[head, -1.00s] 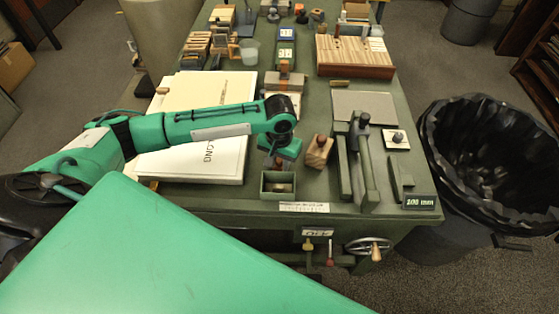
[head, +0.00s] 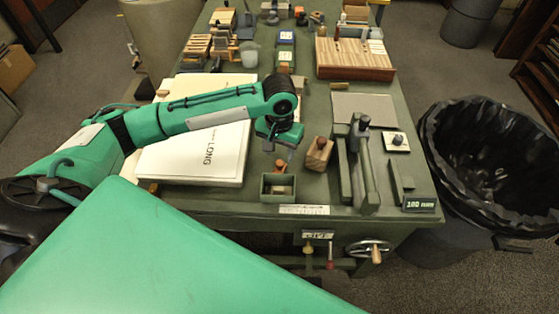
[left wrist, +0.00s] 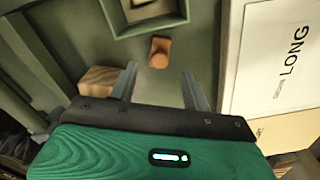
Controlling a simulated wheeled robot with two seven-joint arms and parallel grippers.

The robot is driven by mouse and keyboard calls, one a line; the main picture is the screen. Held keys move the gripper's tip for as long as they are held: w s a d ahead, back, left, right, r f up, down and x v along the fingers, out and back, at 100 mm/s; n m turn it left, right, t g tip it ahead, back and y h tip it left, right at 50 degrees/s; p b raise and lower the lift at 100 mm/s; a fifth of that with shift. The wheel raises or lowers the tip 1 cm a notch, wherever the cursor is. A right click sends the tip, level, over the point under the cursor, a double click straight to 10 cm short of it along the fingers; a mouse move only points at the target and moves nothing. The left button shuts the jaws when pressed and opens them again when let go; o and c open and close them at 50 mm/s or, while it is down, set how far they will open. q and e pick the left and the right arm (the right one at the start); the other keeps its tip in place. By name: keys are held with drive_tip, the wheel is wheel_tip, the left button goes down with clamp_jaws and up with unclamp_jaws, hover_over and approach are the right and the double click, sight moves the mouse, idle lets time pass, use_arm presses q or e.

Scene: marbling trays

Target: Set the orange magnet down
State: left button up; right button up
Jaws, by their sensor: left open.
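The orange magnet (left wrist: 160,52), a small brown-orange piece, stands on the green bench top in the left wrist view, close beside the small green open box (left wrist: 122,28). In the head view the magnet (head: 280,165) shows just behind that box (head: 278,199). My left gripper (head: 283,147) hangs above and behind it. In the left wrist view the fingers (left wrist: 160,82) are spread apart with nothing between them, and the magnet is beyond their tips. My right gripper is not in view.
A wooden block (head: 318,153) stands right of the box. A white stack marked LONG (head: 190,165) lies left. A green upright fixture (head: 368,180) stands further right. A black-lined bin (head: 480,150) is beside the bench.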

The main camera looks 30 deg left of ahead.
sight(280, 163)
use_arm(q)
wheel_tip(280, 163, up, 6)
drive_tip(key=shift+f, duration=0.1)
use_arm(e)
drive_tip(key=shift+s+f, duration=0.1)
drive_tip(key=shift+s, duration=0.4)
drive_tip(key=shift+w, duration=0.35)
